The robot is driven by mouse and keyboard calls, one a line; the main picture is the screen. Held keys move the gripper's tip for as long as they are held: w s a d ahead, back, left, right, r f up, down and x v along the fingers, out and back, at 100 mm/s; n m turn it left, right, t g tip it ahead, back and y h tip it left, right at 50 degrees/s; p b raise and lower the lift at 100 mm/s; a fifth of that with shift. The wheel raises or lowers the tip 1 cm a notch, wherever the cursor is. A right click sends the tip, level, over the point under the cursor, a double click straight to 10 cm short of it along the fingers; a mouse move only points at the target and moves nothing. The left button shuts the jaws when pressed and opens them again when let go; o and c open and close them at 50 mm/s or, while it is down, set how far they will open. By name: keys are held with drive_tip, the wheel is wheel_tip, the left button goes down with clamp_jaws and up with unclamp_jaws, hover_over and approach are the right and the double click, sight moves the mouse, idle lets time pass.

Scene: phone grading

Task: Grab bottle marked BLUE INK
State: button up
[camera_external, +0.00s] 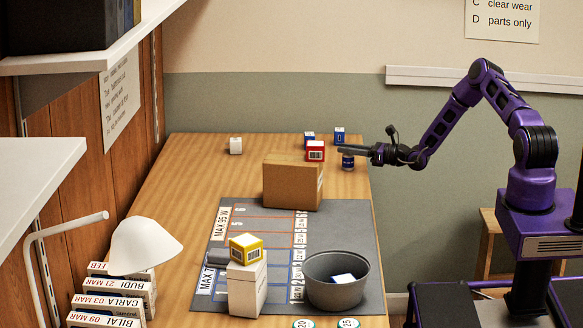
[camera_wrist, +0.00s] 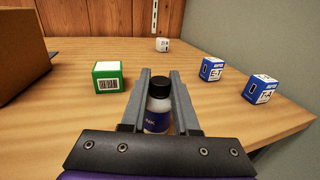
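A small bottle with a black cap and dark blue label (camera_wrist: 157,118) stands upright on the table between the two fingers of my gripper (camera_wrist: 160,73) in the wrist view. The fingers are apart on either side of it, with a narrow gap showing. The label's writing is too small to read. In the external view, the bottle (camera_external: 348,164) is at the table's right edge, just below my gripper (camera_external: 343,150), which reaches in from the right. The fingers partly hide its top there.
Two blue boxes (camera_wrist: 211,69) (camera_wrist: 262,86) stand right of my gripper. A green-faced box (camera_wrist: 108,76) is at left; a red-faced box (camera_external: 316,150) shows externally. A cardboard box (camera_external: 292,182) is nearby. A white cube (camera_external: 236,146) stands farther off, with bare table between.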

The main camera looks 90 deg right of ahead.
clamp_jaws()
